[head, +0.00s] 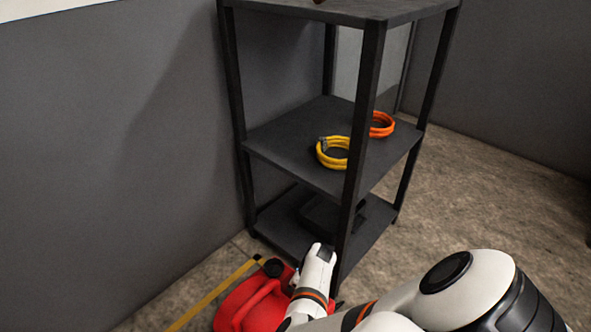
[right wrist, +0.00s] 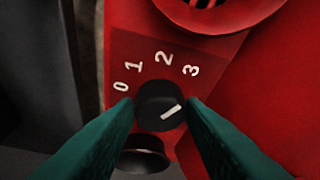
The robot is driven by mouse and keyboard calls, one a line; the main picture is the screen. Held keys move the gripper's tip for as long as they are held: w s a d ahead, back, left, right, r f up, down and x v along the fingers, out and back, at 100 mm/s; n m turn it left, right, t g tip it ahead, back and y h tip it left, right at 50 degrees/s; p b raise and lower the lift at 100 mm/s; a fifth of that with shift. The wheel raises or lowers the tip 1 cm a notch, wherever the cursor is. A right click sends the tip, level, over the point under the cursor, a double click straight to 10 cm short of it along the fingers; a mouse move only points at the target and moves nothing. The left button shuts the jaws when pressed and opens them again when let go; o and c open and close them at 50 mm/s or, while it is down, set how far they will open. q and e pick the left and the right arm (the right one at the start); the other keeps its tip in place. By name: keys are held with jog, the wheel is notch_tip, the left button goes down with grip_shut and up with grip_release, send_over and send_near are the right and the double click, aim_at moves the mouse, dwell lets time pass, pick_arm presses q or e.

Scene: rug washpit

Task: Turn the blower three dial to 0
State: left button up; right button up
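The red blower (head: 243,309) stands on the floor at the bottom of the head view, partly hidden by my right arm. In the right wrist view its black dial (right wrist: 157,97) sits on a dark red plate (right wrist: 125,50) marked 0, 1, 2 and 3 from left to upper right. The dial's white mark slants toward the upper right, on the side of the 3 and away from the 0. My right gripper (right wrist: 160,101) has its green fingers on either side of the dial, close to it; firm contact does not show. My left gripper is not in view.
A dark shelf rack (head: 281,137) stands right behind the blower, holding a yellow coil (head: 323,157) and an orange coil (head: 388,126). A grey wall (head: 100,150) is at the left. A yellow floor line (head: 212,293) runs beside the blower. Floor is open at the right.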

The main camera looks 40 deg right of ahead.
jog(key=c, duration=0.5)
